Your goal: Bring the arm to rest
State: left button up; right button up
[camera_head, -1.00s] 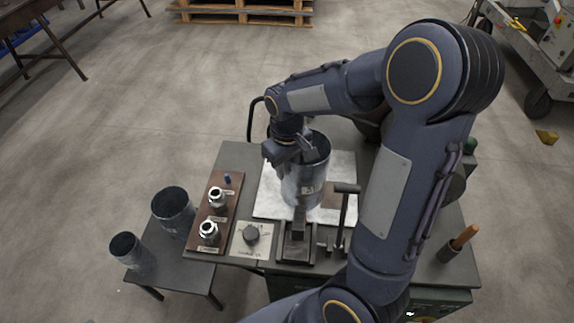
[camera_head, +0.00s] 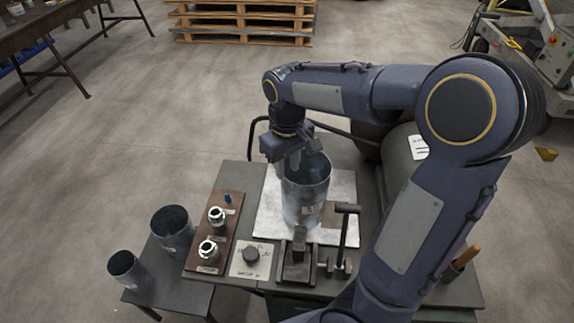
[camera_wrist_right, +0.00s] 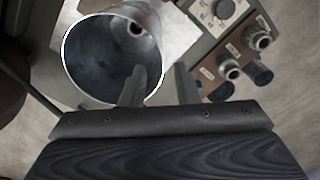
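A grey sheet-metal duct cylinder (camera_head: 306,198) stands upright on the pale plate (camera_head: 342,190) of the workbench, behind a dark clamp block. My right gripper (camera_head: 295,162) is at the left side of its rim, pointing down. I cannot tell how deep the first finger reaches. My left gripper is not in view.
A brown panel with two metal fittings (camera_head: 216,232) and a dial plate (camera_head: 251,258) lie left of the duct. A lever (camera_head: 345,235) stands close on its right. Two open cylinders (camera_head: 172,229) stand on a low side table. Open floor lies left, with pallets (camera_head: 242,22) behind.

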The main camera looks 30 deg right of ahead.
jog(key=s+a+m+t+y, duration=0.1)
jog(key=s+a, duration=0.3)
jog(key=s, duration=0.4)
jog(key=s+a+r+m+t+y, duration=0.1)
jog(key=s+a+t+y, duration=0.1)
jog(key=s, duration=0.6)
jog(key=a+t, duration=0.1)
jog(key=t, duration=0.1)
jog(key=shift+s+a+r+m+t+y, duration=0.2)
jog(key=shift+s+a+m+t+y, duration=0.1)
jog(key=shift+s+a+y, duration=0.1)
jog(key=shift+d, duration=0.1)
